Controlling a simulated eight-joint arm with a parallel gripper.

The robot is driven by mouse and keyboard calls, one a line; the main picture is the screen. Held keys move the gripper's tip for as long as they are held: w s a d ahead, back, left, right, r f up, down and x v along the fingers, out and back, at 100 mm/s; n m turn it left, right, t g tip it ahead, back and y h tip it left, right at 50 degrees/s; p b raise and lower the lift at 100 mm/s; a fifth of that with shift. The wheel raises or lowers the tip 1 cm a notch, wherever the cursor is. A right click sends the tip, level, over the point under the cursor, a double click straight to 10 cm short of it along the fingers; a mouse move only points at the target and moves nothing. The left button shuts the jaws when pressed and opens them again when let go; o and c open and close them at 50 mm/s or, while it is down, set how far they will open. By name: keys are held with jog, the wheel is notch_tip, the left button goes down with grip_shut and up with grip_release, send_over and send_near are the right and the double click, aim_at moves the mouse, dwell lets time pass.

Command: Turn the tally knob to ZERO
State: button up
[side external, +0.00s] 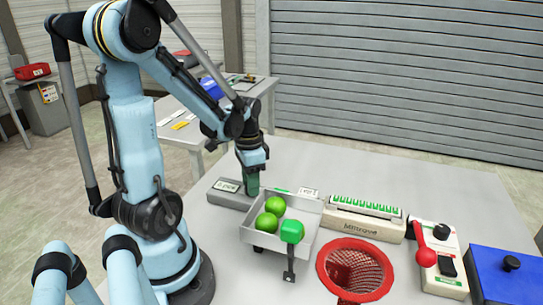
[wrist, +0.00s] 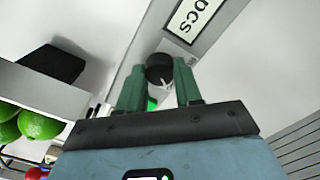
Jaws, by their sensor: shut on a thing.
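The tally unit (side external: 228,196) is a low grey box left of the metal tray, with a small display (side external: 228,185). Its display also shows in the wrist view (wrist: 192,18), with "pcs" readable and the figure cut off. The black tally knob (wrist: 160,70) shows in the wrist view with a white mark on its side. My gripper (side external: 252,187), with green fingers, points down at the right end of the unit. In the wrist view my gripper (wrist: 160,80) is shut on the knob, one finger on each side. In the side view the fingers hide the knob.
Further right are a labelled cream unit (side external: 352,224), a red net basket (side external: 356,268), a panel with a red lever (side external: 424,254) and a blue box (side external: 508,275).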

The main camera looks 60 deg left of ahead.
jog(key=o, duration=1)
jog(key=shift+o, duration=0.2)
notch_tip(320, 180, up, 12)
dwell(0.4)
jog(key=w+d+t, duration=0.2)
jog(key=d, duration=0.4)
jog(key=w+d+f+t, duration=0.1)
jog(key=w+d+t, duration=0.1)
jog(key=d, duration=0.4)
jog(key=w+d+f+t, duration=0.1)
jog(key=d+t, duration=0.2)
jog(key=d, duration=0.3)
jog(key=shift+w+f+n, duration=0.2)
jog(key=shift+w+n, duration=0.1)
jog(key=shift+w, duration=0.1)
